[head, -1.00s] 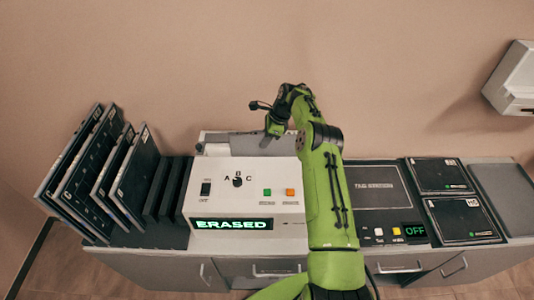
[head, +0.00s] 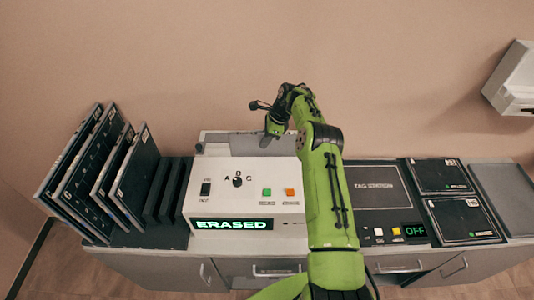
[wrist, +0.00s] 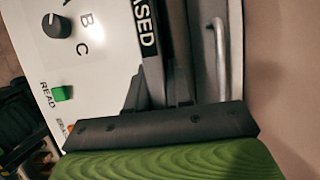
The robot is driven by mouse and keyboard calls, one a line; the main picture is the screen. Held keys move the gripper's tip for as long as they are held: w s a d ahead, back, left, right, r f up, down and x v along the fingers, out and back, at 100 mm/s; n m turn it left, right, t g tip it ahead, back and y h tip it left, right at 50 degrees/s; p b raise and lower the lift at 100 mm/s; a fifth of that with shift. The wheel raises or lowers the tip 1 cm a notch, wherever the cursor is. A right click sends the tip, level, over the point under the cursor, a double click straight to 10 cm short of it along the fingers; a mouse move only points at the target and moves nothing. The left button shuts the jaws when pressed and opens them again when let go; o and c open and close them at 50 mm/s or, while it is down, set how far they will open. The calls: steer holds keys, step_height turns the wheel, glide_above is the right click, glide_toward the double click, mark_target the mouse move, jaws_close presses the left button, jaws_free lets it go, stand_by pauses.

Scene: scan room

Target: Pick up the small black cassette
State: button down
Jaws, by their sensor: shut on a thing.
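My gripper (wrist: 165,85) is shut on a thin dark slab that I take to be the small black cassette (wrist: 178,40). It runs upward from between the fingers in the wrist view. A dark strip with white letters ending in "ASED" lies along the slab's left side; I cannot tell which thing it belongs to. In the head view my gripper (head: 273,128) is at the rear of the white reader (head: 220,175), and the cassette cannot be made out there. The reader has a knob, green and orange buttons and a lit "ERASED" display.
Several large dark plates (head: 95,165) lean in a rack at the left. Right of the reader are a dark tag station (head: 380,187) with an "OFF" display and two flat black cassettes (head: 440,176). A bare grey tray (head: 505,195) is at the far right. The wall stands close behind.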

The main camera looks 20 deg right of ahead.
steer(key=shift+r, duration=0.15)
step_height(320, 180, up, 18)
steer(key=p, duration=0.5)
stand_by(0.4)
